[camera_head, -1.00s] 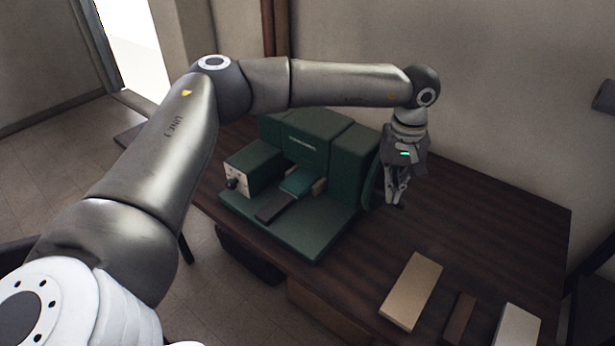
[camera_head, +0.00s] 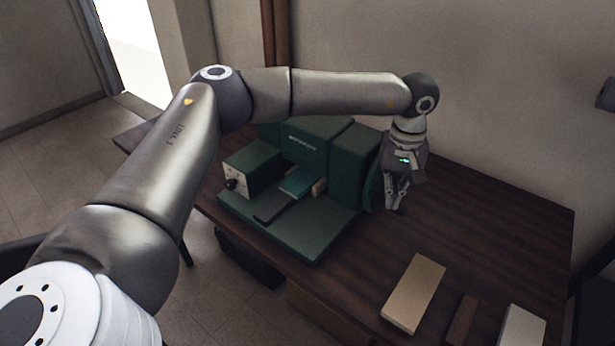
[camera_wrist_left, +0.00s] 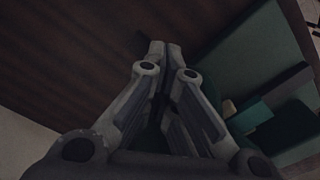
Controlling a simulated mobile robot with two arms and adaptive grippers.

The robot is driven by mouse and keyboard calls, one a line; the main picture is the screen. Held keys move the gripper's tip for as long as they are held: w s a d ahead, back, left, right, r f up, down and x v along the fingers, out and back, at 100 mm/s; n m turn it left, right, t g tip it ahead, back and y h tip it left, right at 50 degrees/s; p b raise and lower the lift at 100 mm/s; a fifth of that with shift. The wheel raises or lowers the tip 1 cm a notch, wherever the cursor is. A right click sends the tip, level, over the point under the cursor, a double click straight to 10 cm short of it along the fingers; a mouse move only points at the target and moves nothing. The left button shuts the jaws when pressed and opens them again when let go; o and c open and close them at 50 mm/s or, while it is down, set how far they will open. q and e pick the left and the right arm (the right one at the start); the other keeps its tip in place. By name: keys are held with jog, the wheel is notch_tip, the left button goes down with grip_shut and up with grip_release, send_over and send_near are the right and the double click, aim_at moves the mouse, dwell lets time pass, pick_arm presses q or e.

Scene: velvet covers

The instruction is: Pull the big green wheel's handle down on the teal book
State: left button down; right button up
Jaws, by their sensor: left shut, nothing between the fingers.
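A dark green press (camera_head: 345,165) stands on the table. The teal book (camera_head: 298,182) lies flat on its bed; a teal patch, likely this book, shows in the wrist view (camera_wrist_left: 254,114). The big green wheel (camera_head: 372,190) is on the press's right side, seen nearly edge-on and partly hidden by my gripper. My left gripper (camera_head: 397,208) points down just right of the wheel, shut and empty; its closed fingertips also show in the wrist view (camera_wrist_left: 165,48). A small dark piece at the fingertips may be the wheel's handle; I cannot tell whether they touch it. My right gripper is out of view.
A tan book (camera_head: 413,292), a brown book (camera_head: 461,320) and a pale book (camera_head: 521,326) lie at the table's front right. A control box (camera_head: 245,172) with a black knob is on the press's left. The tabletop right of the wheel is clear.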

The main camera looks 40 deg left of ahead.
pick_arm(q)
jog(key=shift+f, duration=0.1)
jog(key=shift+f+b, duration=0.45)
jog(key=shift+w+f, duration=0.1)
jog(key=shift+w, duration=0.05)
jog(key=shift+w+f+b, duration=0.2)
jog(key=shift+f+b, duration=0.25)
jog(key=shift+f, duration=0.1)
jog(key=shift+s, duration=0.1)
jog(key=shift+f, duration=0.15)
dwell(0.3)
